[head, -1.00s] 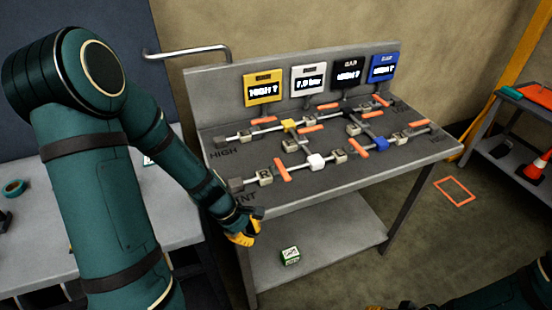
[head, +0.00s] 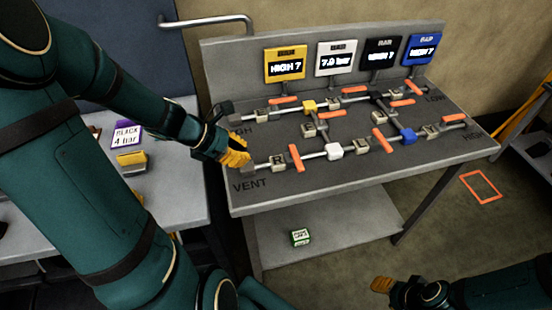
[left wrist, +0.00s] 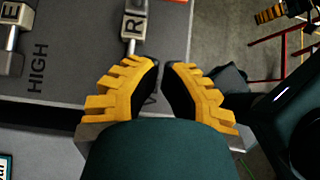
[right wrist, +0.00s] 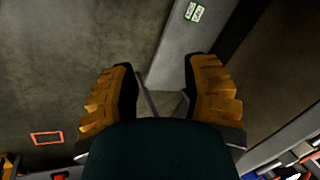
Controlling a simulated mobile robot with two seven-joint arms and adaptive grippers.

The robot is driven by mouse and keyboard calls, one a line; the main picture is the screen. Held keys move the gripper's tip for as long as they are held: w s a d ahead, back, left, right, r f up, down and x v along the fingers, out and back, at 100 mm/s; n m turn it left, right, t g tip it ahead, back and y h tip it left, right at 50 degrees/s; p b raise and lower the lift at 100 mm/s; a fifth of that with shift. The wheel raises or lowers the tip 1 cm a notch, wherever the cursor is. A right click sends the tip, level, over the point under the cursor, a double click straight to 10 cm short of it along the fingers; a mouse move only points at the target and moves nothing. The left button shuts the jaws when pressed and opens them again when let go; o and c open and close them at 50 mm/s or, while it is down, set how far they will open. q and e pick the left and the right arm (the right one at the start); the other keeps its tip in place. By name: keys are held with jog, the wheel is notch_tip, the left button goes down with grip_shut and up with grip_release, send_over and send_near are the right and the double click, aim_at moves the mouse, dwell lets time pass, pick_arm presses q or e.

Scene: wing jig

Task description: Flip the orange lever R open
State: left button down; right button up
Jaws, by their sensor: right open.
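Orange lever R (head: 295,158) lies across the pipe at the front left of the grey bench, just right of the cube marked R (head: 277,162). My left gripper (head: 240,158) is above the bench's left edge near the VENT end, left of the R cube and apart from the lever. In the left wrist view the R cube (left wrist: 134,24) shows ahead of my left fingers (left wrist: 161,66), which are almost together with nothing seen between them. My right gripper (head: 380,285) is low in front of the bench; its fingers (right wrist: 162,78) are apart and empty.
Other orange levers, a white block (head: 333,151), a yellow block (head: 309,106) and a blue block (head: 408,136) sit along the pipes. Display panels (head: 285,65) stand behind. A green-and-white box (head: 300,237) lies on the lower shelf. A side table (head: 170,215) is at the left.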

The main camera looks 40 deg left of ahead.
aim_at(296, 161)
pick_arm(q)
jog(key=b+x, duration=0.4)
jog(key=x, duration=0.6)
jog(key=shift+f, duration=0.15)
jog(key=shift+w+d, duration=0.8)
jog(key=shift+w, duration=0.15)
jog(key=shift+w+d+r, duration=0.2)
jog(key=shift+w+d, duration=0.3)
jog(key=shift+w, duration=0.05)
pick_arm(e)
jog(key=f, duration=0.2)
jog(key=s+f, duration=0.1)
jog(key=f, duration=0.1)
jog(key=shift+s+a, duration=0.1)
jog(key=shift+a, duration=0.05)
jog(key=shift+r+g, duration=0.1)
jog(key=shift+g, duration=0.2)
